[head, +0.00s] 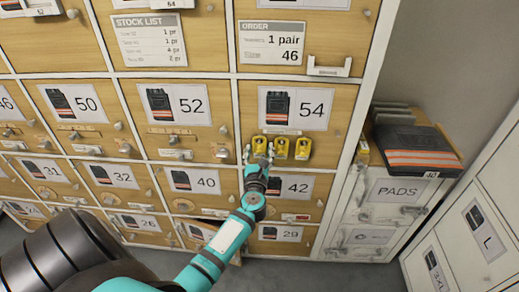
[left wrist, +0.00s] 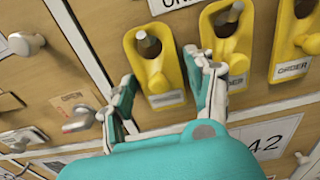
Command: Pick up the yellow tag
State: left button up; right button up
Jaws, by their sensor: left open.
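Three yellow tags hang side by side on knobs on the drawer front marked 54: a left tag (head: 259,144), a middle tag (head: 281,149) and a right tag (head: 302,149). Each has a hole at the top and a small "ORDER" label. My left gripper (head: 258,153) is at the lower part of the left tag. In the left wrist view its open fingers (left wrist: 160,80) stand on either side of the left tag (left wrist: 157,77), the right finger between it and the middle tag (left wrist: 230,50). I cannot tell whether either finger touches. My right gripper is out of view.
Numbered wooden drawers with knobs fill the wall around the tags. An order card (head: 272,43) reads "1 pair, size 46". A stack of dark pads with orange stripes (head: 420,150) sits on the grey "PADS" cabinet (head: 392,190) at right. White drawers (head: 470,240) stand at lower right.

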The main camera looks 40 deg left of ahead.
pick_arm(q)
jog(key=shift+c, duration=0.2)
jog(key=c, duration=0.6)
jog(key=shift+r+p, duration=0.3)
jog(key=shift+r, duration=0.3)
jog(key=shift+s+d+r, duration=0.15)
jog(key=shift+s, duration=0.05)
jog(key=b+v, duration=0.2)
jog(key=v, duration=1.5)
jog(key=shift+s+d+b, duration=0.2)
jog(key=shift+s+b, duration=0.1)
